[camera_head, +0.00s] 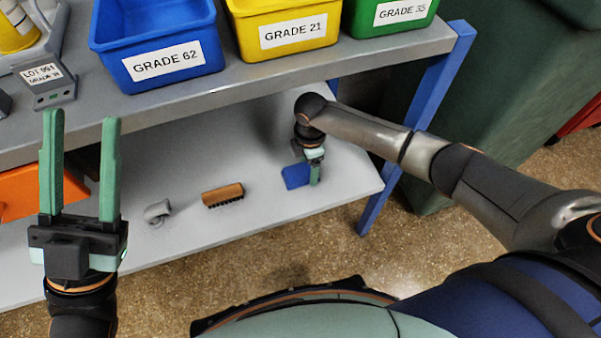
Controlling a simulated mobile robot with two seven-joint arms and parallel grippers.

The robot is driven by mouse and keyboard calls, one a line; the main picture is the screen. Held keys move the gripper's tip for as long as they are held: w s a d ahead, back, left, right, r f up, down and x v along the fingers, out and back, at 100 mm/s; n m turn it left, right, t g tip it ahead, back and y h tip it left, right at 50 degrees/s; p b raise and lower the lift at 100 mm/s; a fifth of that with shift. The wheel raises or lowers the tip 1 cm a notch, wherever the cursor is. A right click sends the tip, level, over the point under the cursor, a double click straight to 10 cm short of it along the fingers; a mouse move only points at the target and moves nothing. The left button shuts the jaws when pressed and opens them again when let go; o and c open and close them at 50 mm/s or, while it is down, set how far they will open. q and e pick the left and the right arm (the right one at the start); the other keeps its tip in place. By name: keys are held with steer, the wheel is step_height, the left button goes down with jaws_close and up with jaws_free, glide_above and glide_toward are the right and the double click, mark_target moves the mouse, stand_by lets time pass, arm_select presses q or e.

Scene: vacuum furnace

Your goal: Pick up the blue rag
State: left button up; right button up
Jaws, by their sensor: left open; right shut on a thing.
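The blue rag (295,176) is a small flat blue piece at the right part of the grey lower shelf (265,140). My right gripper (314,178) reaches in from the right, under the upper shelf's edge, and is shut on the rag's right side. Part of the rag is hidden by the gripper; I cannot tell whether it is lifted clear of the shelf. My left gripper (82,125) is open and empty, raised at the left in front of the upper shelf, with its two green fingers pointing up in the picture.
A wooden brush (223,195) and a small grey object (158,212) lie on the lower shelf. Blue (155,45), yellow (285,25) and green (388,16) bins stand on the upper shelf (255,82). A blue leg (415,130) stands at the right end. An orange container (20,192) is at left.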

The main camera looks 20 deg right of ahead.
steer(key=c, duration=0.7)
